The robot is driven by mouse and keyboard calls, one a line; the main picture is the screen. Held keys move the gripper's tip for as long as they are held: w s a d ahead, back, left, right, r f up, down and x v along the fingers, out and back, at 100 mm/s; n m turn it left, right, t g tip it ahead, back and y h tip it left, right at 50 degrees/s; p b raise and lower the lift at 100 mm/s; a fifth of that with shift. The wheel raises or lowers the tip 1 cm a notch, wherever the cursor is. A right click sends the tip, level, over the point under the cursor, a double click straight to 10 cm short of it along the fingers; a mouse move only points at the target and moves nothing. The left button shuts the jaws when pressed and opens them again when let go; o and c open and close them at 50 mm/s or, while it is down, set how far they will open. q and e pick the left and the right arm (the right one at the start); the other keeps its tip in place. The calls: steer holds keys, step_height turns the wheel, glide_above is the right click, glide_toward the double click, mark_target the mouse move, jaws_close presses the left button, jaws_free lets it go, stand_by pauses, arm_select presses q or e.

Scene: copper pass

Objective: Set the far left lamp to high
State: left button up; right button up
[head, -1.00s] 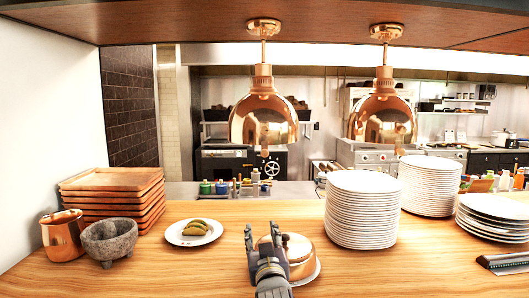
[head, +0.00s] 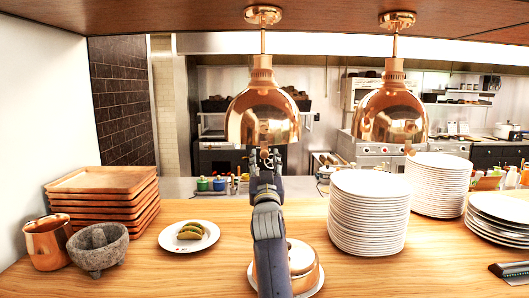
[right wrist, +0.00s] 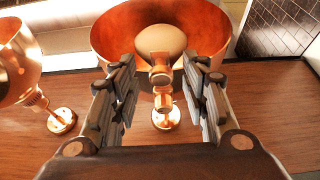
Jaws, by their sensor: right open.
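The far left lamp (head: 262,112) is a copper dome hanging from the wood overhead. My right gripper (head: 265,158) is raised just under its front rim, with the arm coming up from below. In the right wrist view, looking up, the lamp's copper shade (right wrist: 205,25) shows its pale bulb (right wrist: 162,40). A small copper knob (right wrist: 161,76) hangs at the rim and appears between the open fingers (right wrist: 160,92). I see no clear contact with it. In the head view the gripper mostly hides the knob. My left gripper is not in view.
A second copper lamp (head: 392,115) hangs to the right and also shows in the right wrist view (right wrist: 18,62).

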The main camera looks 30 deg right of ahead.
steer(key=shift+r+x, duration=0.25)
steer(key=shift+x, duration=0.85)
steer(key=shift+w+p, duration=0.1)
steer(key=shift+p, duration=0.2)
steer(key=shift+w+d+f, duration=0.1)
steer(key=shift+c, duration=0.8)
jaws_close()
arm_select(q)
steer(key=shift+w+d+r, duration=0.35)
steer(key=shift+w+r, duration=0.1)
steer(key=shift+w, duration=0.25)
